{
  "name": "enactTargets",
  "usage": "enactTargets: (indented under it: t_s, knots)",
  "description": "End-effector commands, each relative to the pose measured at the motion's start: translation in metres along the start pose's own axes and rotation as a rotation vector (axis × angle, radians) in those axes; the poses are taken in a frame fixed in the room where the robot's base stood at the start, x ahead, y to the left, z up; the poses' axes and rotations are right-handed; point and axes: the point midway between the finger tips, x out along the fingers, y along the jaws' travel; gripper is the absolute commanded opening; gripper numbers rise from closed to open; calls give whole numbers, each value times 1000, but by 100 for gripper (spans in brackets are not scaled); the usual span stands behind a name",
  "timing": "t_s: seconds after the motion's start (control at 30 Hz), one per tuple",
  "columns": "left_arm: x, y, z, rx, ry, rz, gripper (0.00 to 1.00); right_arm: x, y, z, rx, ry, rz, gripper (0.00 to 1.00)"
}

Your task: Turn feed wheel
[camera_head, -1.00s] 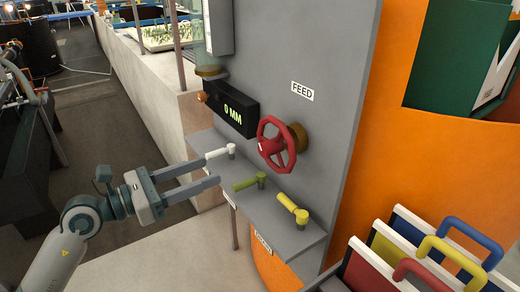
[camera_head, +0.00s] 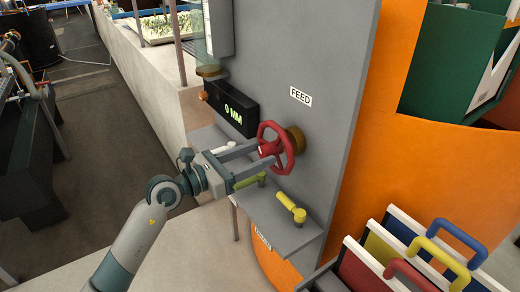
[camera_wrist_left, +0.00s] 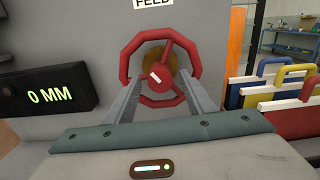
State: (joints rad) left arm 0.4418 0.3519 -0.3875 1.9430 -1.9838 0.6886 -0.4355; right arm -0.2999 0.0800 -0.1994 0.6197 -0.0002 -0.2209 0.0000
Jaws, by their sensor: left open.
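The red feed wheel (camera_head: 285,147) is mounted on the grey panel (camera_head: 310,60) under a FEED label (camera_head: 301,96). It also shows in the left wrist view (camera_wrist_left: 125,67), straight ahead, with a small white mark near its hub. My left gripper (camera_head: 266,158) is open, its two fingers reaching toward the wheel. In the left wrist view the fingers (camera_wrist_left: 158,88) lie on either side of the hub, in front of the lower rim; I cannot tell whether they touch it. The display (camera_head: 231,109) reads 0 MM. My right gripper is not in view.
A grey shelf below the wheel holds a white handle (camera_head: 224,147), a green handle (camera_head: 250,181) and a yellow handle (camera_head: 291,207). Panels with red, blue and yellow handles (camera_head: 445,250) stand at lower right. An orange wall (camera_head: 385,130) is behind.

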Motion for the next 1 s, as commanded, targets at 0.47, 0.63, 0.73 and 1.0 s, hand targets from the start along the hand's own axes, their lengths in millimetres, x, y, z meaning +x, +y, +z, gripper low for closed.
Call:
enactTargets:
  t_s: [0.47, 0.63, 0.73, 1.0]
  knots:
    - [14, 0, 0, 1, 1, -1, 49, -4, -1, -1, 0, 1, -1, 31]
    - [13, 0, 0, 1, 1, -1, 16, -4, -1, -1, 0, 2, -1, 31]
    - [13, 0, 0, 1, 1, -1, 0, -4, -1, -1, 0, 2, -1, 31]
    - [16, 5, -1, -16, 1, 1, 0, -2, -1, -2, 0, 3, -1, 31]
